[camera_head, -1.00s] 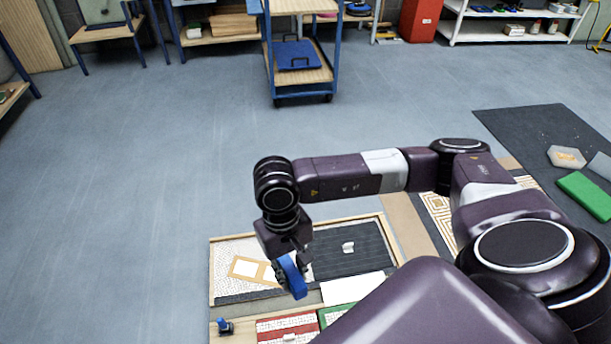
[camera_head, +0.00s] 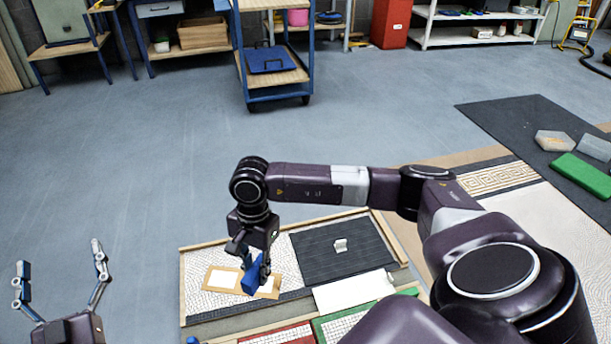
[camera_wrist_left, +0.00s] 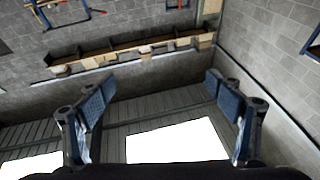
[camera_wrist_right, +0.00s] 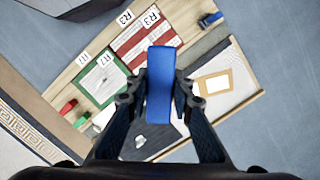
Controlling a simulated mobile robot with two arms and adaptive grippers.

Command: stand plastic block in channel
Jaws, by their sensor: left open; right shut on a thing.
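The blue plastic block (camera_head: 251,281) is in my right gripper (camera_head: 255,268), over the left part of the mosaic panel (camera_head: 192,296). In the right wrist view the block (camera_wrist_right: 161,84) is held upright in the picture between the two fingers. Below it lies a tan frame (camera_head: 216,288) with white openings. I cannot tell which part of the panel is the channel, or whether the block touches the panel. My left gripper (camera_head: 60,285) is open and empty, left of the panel; its spread fingers also show in the left wrist view (camera_wrist_left: 160,115).
A dark ribbed square (camera_head: 320,255) with a small white piece (camera_head: 341,245) fills the panel's right part. A white sheet (camera_head: 354,290) and a green-framed tray (camera_head: 322,331) lie in front. A green block (camera_head: 582,175) lies on the dark mat (camera_head: 510,115). Floor left of the panel is clear.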

